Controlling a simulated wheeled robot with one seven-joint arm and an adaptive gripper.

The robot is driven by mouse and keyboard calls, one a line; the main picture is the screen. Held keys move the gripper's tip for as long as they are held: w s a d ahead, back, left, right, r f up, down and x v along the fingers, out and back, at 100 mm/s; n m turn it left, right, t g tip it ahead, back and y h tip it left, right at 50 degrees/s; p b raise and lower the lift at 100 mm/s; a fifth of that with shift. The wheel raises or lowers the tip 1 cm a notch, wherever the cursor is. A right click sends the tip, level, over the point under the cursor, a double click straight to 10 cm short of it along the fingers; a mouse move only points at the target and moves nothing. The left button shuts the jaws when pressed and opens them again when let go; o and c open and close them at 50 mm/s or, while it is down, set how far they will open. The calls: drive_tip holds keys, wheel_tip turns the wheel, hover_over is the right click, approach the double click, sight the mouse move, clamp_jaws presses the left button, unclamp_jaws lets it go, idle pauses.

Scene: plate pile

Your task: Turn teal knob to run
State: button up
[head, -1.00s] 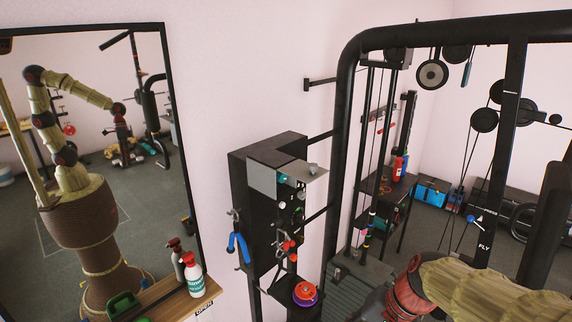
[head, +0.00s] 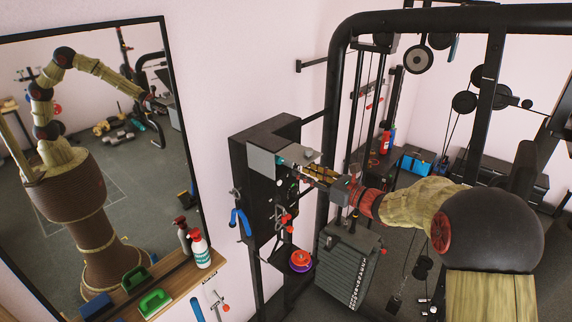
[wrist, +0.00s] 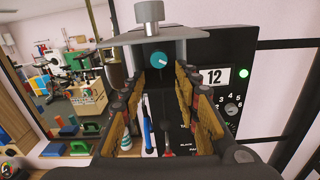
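The teal knob (wrist: 159,60) is round with a pale pointer mark. It sits on the dark panel (wrist: 198,52) under a grey metal shelf (wrist: 160,35), straight ahead in the wrist view. In the head view only a small bit of teal (head: 281,160) shows at the box. My gripper (wrist: 161,88) is open and empty, its two brown-padded fingers spread either side of a gap below the knob. In the head view my gripper (head: 311,171) reaches left to the front of the box. I cannot tell whether the fingertips touch the knob. No run mark is readable.
Blue and red-handled tools show below, between the fingers. A black gym frame (head: 337,100) stands close behind my arm. A mirror (head: 90,150) is left.

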sight(281, 161)
drive_tip(key=p+x, duration=0.1)
drive_tip(key=x, duration=0.6)
drive_tip(key=shift+w+a+p, duration=0.1)
drive_tip(key=shift+a+p, duration=0.15)
drive_tip(key=shift+p, duration=0.1)
drive_tip(key=shift+c, duration=0.2)
drive_tip(key=c, duration=0.7)
clamp_jaws()
